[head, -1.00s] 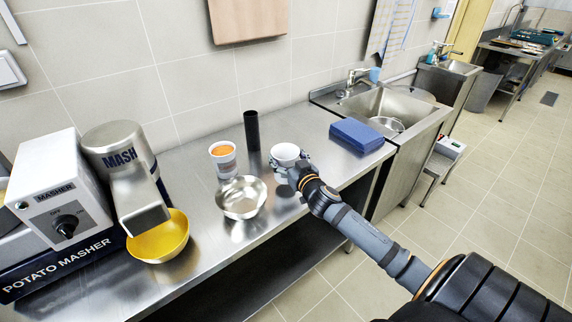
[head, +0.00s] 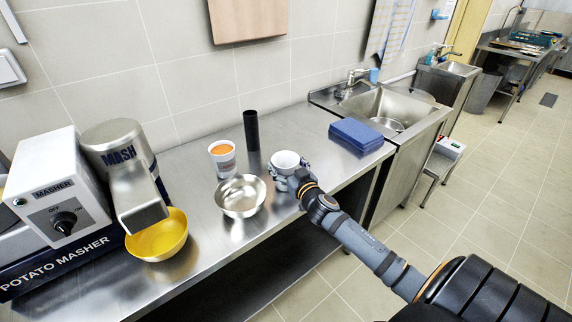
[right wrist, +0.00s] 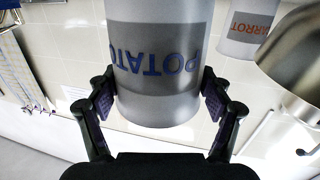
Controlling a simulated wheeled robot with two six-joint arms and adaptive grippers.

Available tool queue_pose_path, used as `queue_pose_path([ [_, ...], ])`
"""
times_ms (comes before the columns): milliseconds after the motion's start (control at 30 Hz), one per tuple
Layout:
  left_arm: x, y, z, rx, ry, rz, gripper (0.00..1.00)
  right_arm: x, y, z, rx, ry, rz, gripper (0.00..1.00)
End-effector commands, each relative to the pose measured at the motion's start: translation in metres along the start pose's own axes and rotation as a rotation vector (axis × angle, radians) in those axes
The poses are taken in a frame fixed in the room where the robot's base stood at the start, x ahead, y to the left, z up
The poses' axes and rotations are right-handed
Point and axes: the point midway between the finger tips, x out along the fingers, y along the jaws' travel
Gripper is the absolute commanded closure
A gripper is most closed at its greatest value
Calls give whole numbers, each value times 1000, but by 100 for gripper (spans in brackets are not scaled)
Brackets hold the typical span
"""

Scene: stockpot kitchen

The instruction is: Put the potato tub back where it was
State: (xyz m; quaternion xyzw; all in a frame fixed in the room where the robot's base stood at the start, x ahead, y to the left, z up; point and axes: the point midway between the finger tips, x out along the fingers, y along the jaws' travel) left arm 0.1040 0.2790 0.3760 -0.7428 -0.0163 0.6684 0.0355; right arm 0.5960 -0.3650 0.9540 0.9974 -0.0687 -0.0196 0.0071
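The potato tub (head: 286,158) is a small pale tub with an open, white-looking top, near the bench's front edge, right of the steel bowl. In the right wrist view the tub (right wrist: 158,70) fills the middle, with blue POTATO lettering on a grey band. My right gripper (right wrist: 160,100) has one finger pad on each side of it, seemingly touching; in the head view the gripper (head: 296,174) is at the tub's near side. I cannot tell whether the tub's base touches the bench. My left gripper is not in view.
On the steel bench (head: 190,272) stand the carrot tub (head: 223,164) with orange contents, a dark upright cylinder (head: 251,130), the steel bowl (head: 241,196) and a blue folded cloth (head: 356,134). The masher (head: 58,190) with a yellow bowl (head: 158,240) is left; the sink (head: 396,110) is right.

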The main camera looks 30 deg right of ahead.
Motion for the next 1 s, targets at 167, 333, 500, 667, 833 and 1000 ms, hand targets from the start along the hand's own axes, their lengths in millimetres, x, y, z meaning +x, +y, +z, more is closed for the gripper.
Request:
queue_pose_path([
  [167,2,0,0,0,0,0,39,-2,2,12,6,-20,7,0],
  [333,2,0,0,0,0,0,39,-2,2,13,7,-21,7,0],
  [500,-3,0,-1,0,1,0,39,-2,2,8,8,-21,7,0],
  [667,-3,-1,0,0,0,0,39,-16,3,4,-6,-22,5,0],
  [833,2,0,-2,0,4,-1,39,-59,2,-2,-11,-18,0,0],
  [1000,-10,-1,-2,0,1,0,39,-94,0,-8,-8,-14,-1,0],
])
